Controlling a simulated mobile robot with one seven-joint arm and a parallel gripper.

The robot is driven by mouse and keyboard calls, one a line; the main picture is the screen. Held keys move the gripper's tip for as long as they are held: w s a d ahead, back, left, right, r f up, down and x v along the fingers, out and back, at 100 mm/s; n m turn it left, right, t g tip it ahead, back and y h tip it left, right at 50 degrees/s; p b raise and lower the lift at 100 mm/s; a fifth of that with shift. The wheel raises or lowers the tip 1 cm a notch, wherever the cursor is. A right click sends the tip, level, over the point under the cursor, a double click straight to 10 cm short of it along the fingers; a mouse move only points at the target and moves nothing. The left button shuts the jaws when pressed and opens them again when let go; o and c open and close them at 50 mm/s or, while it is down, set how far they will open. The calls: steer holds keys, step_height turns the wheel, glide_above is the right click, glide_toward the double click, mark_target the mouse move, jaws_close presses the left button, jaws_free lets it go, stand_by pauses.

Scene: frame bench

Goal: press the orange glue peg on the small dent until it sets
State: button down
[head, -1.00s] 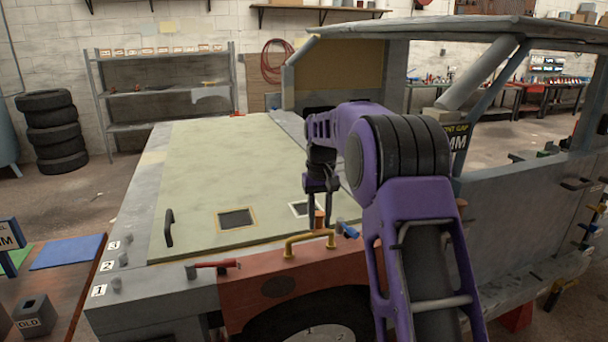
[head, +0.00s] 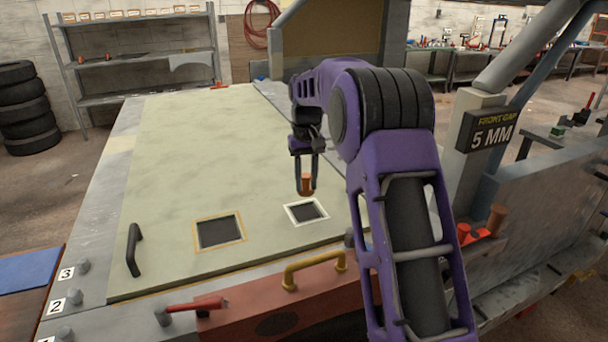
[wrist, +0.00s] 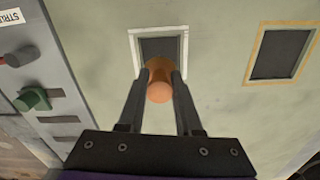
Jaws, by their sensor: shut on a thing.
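My gripper (head: 306,186) is shut on the orange glue peg (head: 306,181) and holds it upright above the pale green panel. A white-framed dark square (head: 308,211) lies just below the peg in the head view. A larger yellow-framed dark square (head: 219,231) is to its left. In the wrist view, the peg (wrist: 158,82) sits between the fingers and overlaps the near edge of the white-framed square (wrist: 160,50). I cannot tell whether the peg touches the panel. No dent shape shows clearly inside either square.
A black handle (head: 134,250) stands on the panel's left. A yellow handle (head: 314,269) and a red-handled tool (head: 197,307) are along the front edge. A "FRONT GAP 5 MM" sign (head: 487,130) is at right. The panel's far part is clear.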

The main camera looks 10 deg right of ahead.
mark_target(306, 214)
steer(key=shift+s, duration=0.2)
steer(key=shift+f+b, duration=1.3)
steer(key=shift+f, duration=1.75)
steer(key=shift+f, duration=0.4)
stand_by(0.6)
steer(key=c, duration=0.5)
jaws_free()
steer(key=shift+r, duration=0.15)
